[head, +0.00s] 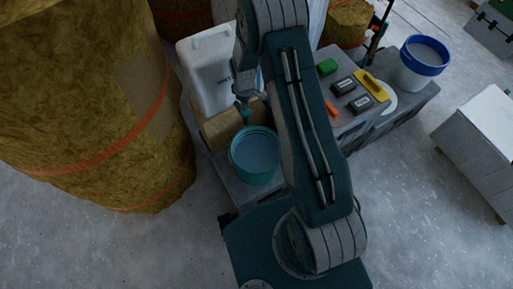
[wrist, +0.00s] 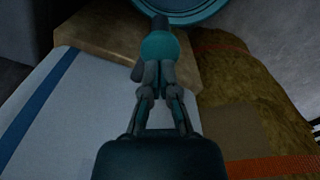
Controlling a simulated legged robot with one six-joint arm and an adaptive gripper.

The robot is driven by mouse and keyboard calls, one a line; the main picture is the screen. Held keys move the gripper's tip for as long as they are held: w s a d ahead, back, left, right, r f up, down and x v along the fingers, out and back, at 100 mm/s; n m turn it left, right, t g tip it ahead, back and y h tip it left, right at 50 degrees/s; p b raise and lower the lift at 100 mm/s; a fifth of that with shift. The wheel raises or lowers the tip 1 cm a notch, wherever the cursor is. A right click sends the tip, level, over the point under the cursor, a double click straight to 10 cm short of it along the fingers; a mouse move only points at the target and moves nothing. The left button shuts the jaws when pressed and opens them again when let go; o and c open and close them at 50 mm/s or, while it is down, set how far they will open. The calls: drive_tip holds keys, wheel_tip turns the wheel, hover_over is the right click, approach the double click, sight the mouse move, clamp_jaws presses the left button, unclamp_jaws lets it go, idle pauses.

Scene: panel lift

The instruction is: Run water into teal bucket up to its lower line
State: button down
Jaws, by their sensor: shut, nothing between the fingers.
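The teal bucket (head: 255,172) stands upright in front of a wooden block, below the white jug (head: 205,70). Its inside looks blue-grey; I cannot make out the lower line or the water level. In the wrist view only part of its rim (wrist: 190,17) shows at the top. A teal rounded tap part (wrist: 160,47) with a dark end sits between jug and bucket. My gripper (head: 243,101) is shut and empty, with its fingertips at or just behind that tap part in the wrist view (wrist: 155,72). I cannot tell whether they touch. No stream is clearly visible.
The wooden block (head: 222,128) is under the jug. A large straw-coloured bale (head: 85,100) stands close on the left. The grey bench holds a green block (head: 327,67), dark boxes and a yellow item (head: 371,84). A blue-rimmed bucket (head: 424,55) stands farther right.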

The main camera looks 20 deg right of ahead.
drive_tip(key=shift+f, duration=1.3)
idle(6.7)
